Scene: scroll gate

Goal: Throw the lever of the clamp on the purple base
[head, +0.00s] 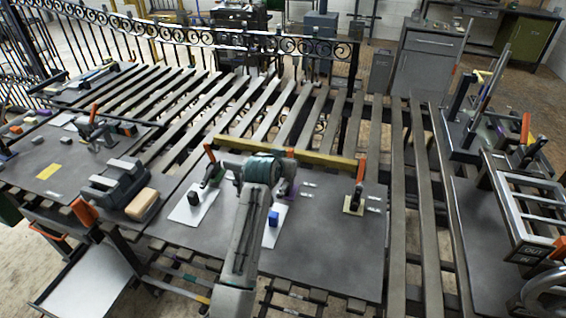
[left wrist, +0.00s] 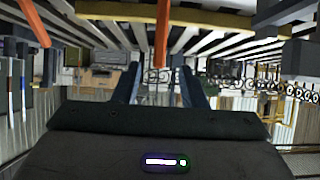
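A clamp with an orange lever (head: 290,153) stands just right of my left wrist in the head view. A little of its purple base (head: 291,188) shows; my arm hides much of the clamp. Two more clamps stand on the same plate: one with an orange lever (head: 210,155) at left and one with an orange lever (head: 361,168) on a tan base (head: 353,204) at right. My left gripper (left wrist: 160,88) shows two fingers apart, with nothing seen between them. An orange lever (left wrist: 162,35) hangs above and between them in the inverted left wrist view. My right gripper is not seen.
A yellow bar (head: 325,158) lies along the plate's back edge behind the clamps. A blue block (head: 272,217) is right of my forearm. The plate's front right is clear.

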